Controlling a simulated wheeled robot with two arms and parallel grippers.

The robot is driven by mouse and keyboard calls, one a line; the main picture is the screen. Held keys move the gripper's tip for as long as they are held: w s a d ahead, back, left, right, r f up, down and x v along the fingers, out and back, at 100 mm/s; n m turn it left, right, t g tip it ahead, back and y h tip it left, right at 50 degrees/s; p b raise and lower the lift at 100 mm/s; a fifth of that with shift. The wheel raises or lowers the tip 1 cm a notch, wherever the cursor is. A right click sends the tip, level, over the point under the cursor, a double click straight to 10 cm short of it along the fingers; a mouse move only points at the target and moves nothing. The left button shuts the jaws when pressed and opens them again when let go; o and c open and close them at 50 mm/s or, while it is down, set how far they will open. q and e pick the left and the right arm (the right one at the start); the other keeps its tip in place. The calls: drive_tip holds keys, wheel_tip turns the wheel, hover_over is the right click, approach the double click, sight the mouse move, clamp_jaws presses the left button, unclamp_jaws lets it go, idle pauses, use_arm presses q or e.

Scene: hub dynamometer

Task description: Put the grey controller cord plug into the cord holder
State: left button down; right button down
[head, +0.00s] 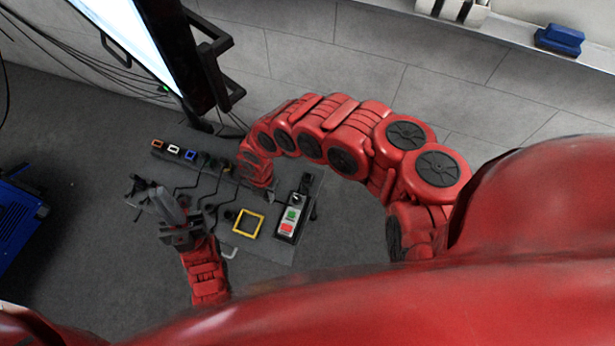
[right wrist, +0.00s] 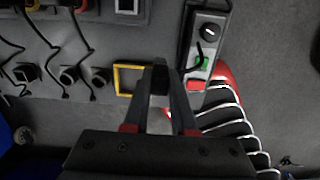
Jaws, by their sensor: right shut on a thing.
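In the right wrist view my right gripper (right wrist: 160,88) is shut on a small dark block (right wrist: 160,77), which seems to be the grey controller cord plug. It is seen just right of the yellow square frame (right wrist: 131,79) and left of the controller (right wrist: 205,50). In the head view the right arm covers this gripper and the plug. My left gripper (head: 168,205) is over the left part of the dark board; its finger gap is unclear. Several small black blocks (right wrist: 70,75) with cords stand left of the frame; I cannot tell which part is the cord holder.
The controller (head: 291,217), with green and red buttons, lies right of the yellow frame (head: 248,223). A row of coloured sockets (head: 173,149) lines the board's back left. A monitor (head: 150,45) stands behind it. A blue box (head: 22,225) is at far left.

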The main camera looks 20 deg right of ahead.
drive_tip(key=s+d+p, duration=0.1)
drive_tip(key=d, duration=0.1)
drive_tip(key=s+d+p, duration=0.1)
drive_tip(key=s+d, duration=0.1)
drive_tip(key=s+d+p, duration=0.1)
drive_tip(key=d, duration=0.1)
drive_tip(key=shift+s+d, duration=0.15)
drive_tip(key=shift+s, duration=0.15)
idle(0.4)
